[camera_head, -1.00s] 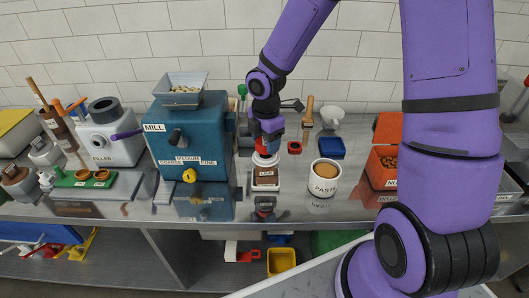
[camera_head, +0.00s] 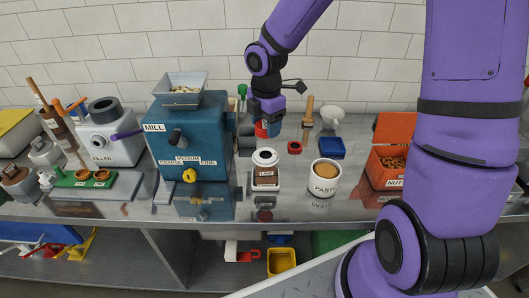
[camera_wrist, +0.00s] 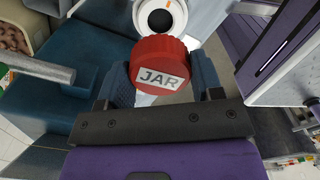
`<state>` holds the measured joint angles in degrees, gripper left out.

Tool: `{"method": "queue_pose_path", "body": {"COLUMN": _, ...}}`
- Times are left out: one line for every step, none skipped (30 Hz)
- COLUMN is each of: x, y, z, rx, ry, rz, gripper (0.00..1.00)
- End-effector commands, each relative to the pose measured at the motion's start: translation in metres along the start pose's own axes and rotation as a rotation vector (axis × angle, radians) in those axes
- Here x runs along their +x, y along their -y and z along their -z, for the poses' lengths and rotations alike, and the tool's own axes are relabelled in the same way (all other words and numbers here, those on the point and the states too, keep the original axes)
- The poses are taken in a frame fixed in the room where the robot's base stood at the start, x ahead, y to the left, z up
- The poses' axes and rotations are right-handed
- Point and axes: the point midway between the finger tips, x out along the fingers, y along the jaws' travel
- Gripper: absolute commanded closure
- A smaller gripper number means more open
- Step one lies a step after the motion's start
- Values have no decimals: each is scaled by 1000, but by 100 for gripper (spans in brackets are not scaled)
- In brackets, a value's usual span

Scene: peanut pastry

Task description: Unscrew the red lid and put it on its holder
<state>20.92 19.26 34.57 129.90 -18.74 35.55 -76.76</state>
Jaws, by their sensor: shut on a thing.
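My gripper (camera_head: 268,127) is shut on the red lid, holding it in the air above and behind the jar. In the wrist view the red lid (camera_wrist: 160,62), with a white JAR label, sits between the two blue-grey fingers (camera_wrist: 160,85). The jar (camera_head: 265,176) stands upright on the counter, brown inside, with a label and an open white rim. Its open mouth also shows in the wrist view (camera_wrist: 160,18), apart from the lid.
The blue mill (camera_head: 190,140) stands close on the left. The white paste pot (camera_head: 324,178) is right of the jar. A blue tray (camera_head: 331,148), a wooden-handled tool (camera_head: 308,110) and a white bowl (camera_head: 332,116) are behind it. The orange nut box (camera_head: 391,155) is further right.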

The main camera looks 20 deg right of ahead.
Motion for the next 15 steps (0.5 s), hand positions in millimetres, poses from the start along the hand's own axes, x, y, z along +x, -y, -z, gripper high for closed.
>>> {"method": "queue_pose_path", "body": {"x": -1, "y": -1, "z": -4, "rx": 3, "ry": 0, "rz": 0, "gripper": 75}}
{"method": "queue_pose_path", "body": {"x": 2, "y": -2, "z": -8, "rx": 3, "ry": -1, "rz": 1, "gripper": 75}}
{"method": "queue_pose_path", "body": {"x": 5, "y": -4, "z": -12, "rx": 2, "ry": -2, "rz": 2, "gripper": 75}}
{"method": "queue_pose_path", "body": {"x": 7, "y": -5, "z": -15, "rx": 1, "ry": -1, "rz": 2, "gripper": 75}}
{"method": "queue_pose_path", "body": {"x": 9, "y": -6, "z": -19, "rx": 1, "ry": -1, "rz": 2, "gripper": 75}}
{"method": "queue_pose_path", "body": {"x": 12, "y": -8, "z": -23, "rx": 2, "ry": -1, "rz": 3, "gripper": 75}}
{"method": "queue_pose_path", "body": {"x": 14, "y": -9, "z": -27, "rx": 3, "ry": -1, "rz": 3, "gripper": 75}}
{"method": "queue_pose_path", "body": {"x": 16, "y": -11, "z": -31, "rx": 3, "ry": -2, "rz": 2, "gripper": 75}}
{"method": "queue_pose_path", "body": {"x": 20, "y": -13, "z": -37, "rx": 3, "ry": -1, "rz": 1, "gripper": 75}}
{"method": "queue_pose_path", "body": {"x": 22, "y": -15, "z": -41, "rx": 2, "ry": -1, "rz": 1, "gripper": 75}}
{"method": "queue_pose_path", "body": {"x": 25, "y": -16, "z": -45, "rx": 2, "ry": -1, "rz": 2, "gripper": 75}}
{"method": "queue_pose_path", "body": {"x": 28, "y": -18, "z": -52, "rx": 2, "ry": -1, "rz": 2, "gripper": 75}}
{"method": "queue_pose_path", "body": {"x": 31, "y": -20, "z": -57, "rx": 3, "ry": -2, "rz": 2, "gripper": 75}}
{"method": "queue_pose_path", "body": {"x": 34, "y": -22, "z": -62, "rx": 4, "ry": -2, "rz": 2, "gripper": 75}}
{"method": "queue_pose_path", "body": {"x": 38, "y": -24, "z": -70, "rx": 3, "ry": -1, "rz": 2, "gripper": 75}}
